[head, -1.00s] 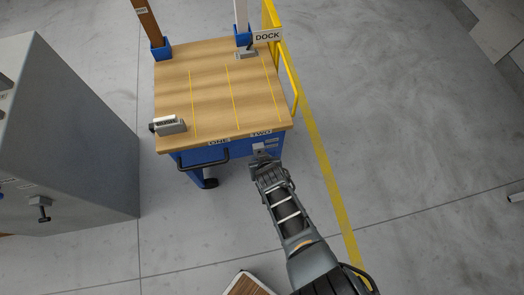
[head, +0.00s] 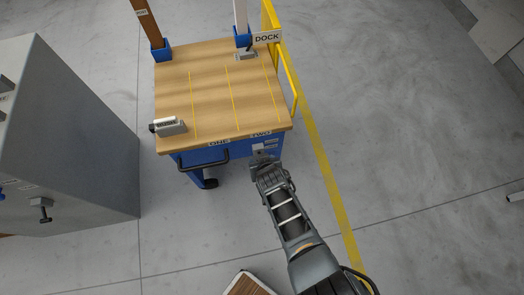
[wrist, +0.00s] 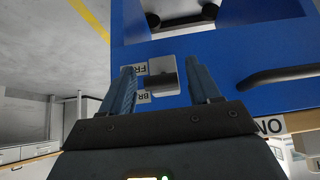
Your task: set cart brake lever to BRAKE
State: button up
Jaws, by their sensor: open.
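The blue cart (head: 182,161) with a wooden top (head: 210,85) stands ahead of me. Its brake lever (wrist: 164,83), a dark bar on a pale grey block (wrist: 161,65), is on the blue front panel. Beside it are a FREE label (wrist: 133,76) and a partly covered BRAKE label (wrist: 142,97), both upside down in the wrist view. My gripper (wrist: 160,70) is open, with one finger on each side of the lever; contact cannot be told. In the head view my gripper (head: 264,164) is at the cart's front right, below the tabletop edge, and hides much of the lever.
A black handle (head: 205,164) is on the cart front, left of my gripper. A yellow rail (head: 288,75) and a DOCK sign (head: 267,37) are at the cart's right side. A grey cabinet (head: 75,130) stands at left.

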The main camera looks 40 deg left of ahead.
jog(key=p+v, duration=0.5)
jog(key=v, duration=0.2)
dwell(0.6)
jog(key=s+d+r+m+t+y, duration=0.1)
jog(key=s+d+r+m+t, duration=0.15)
jog(key=s+d+r, duration=0.35)
jog(key=s+d+r+m+t, duration=0.2)
jog(key=s+d+r+m, duration=0.15)
jog(key=s+d, duration=0.45)
jog(key=s+d+r+m+t+h, duration=0.1)
jog(key=s+d+r+h, duration=0.1)
jog(key=d+r, duration=0.6)
jog(key=s+d+r+m+t+h, duration=0.1)
jog(key=s+d+r, duration=0.4)
jog(key=r, duration=0.8)
jog(key=s+d+r+m+t+h, duration=0.1)
jog(key=s+d+r+t+h, duration=0.2)
jog(key=d+r, duration=0.8)
jog(key=shift+s+d+r+m+h+b, duration=0.2)
jog(key=shift+s+d+m+h+b, duration=0.1)
jog(key=shift+s+d+m+b, duration=0.15)
jog(key=shift+t, duration=0.25)
